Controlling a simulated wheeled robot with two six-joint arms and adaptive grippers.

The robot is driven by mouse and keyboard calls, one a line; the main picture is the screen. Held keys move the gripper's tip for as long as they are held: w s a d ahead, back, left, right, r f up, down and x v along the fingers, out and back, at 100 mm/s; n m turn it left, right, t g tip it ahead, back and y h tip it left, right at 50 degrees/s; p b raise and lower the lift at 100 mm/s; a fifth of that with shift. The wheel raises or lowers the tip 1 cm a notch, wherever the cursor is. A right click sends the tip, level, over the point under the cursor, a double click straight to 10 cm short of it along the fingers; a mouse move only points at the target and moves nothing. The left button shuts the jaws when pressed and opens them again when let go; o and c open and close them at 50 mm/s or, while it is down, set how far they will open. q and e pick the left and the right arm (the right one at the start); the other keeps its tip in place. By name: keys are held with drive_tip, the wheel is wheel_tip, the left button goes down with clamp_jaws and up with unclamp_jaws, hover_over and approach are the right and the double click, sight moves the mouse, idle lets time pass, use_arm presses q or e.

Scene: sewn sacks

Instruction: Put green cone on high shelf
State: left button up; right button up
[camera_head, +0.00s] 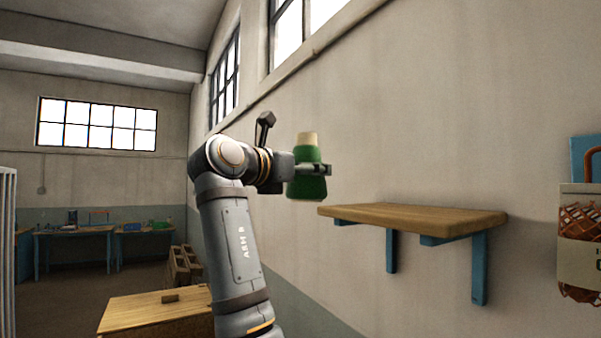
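The green cone (307,184) has a pale cream top and stands about upright in the air. My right gripper (311,170) is shut around its middle, with finger parts at both sides of it. The gripper reaches in level from the left. The high shelf (415,216) is a wooden board on blue brackets on the wall. In the picture the cone is just above and left of the shelf's left end, apart from it. I cannot tell how far it is from the wall. My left gripper is not in view.
The visible part of the shelf top is bare. A basket-like holder with orange netting (580,222) hangs at the right edge. A wooden box (150,312) with a small block on it stands low at the left. Blue worktables (75,230) stand far back.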

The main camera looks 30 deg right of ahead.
drive_tip(key=d, duration=0.3)
drive_tip(key=shift+s, duration=0.1)
drive_tip(key=shift+w+d+f, duration=0.1)
drive_tip(key=shift+w+d, duration=0.05)
drive_tip(key=shift+d, duration=1.35)
drive_tip(key=shift+w+d+f, duration=0.1)
drive_tip(key=shift+w+d, duration=0.05)
drive_tip(key=shift+d, duration=1.35)
drive_tip(key=shift+w+d+f, duration=0.1)
drive_tip(key=shift+d, duration=1)
drive_tip(key=shift+w+d+f, duration=0.1)
drive_tip(key=shift+d+f, duration=0.05)
drive_tip(key=shift+d, duration=0.9)
drive_tip(key=shift+w+d+f, duration=0.1)
drive_tip(key=shift+d, duration=1)
drive_tip(key=shift+f+b, duration=0.5)
drive_tip(key=o, duration=1.4)
drive_tip(key=shift+r, duration=0.1)
drive_tip(key=shift+c, duration=0.2)
drive_tip(key=v, duration=1.2)
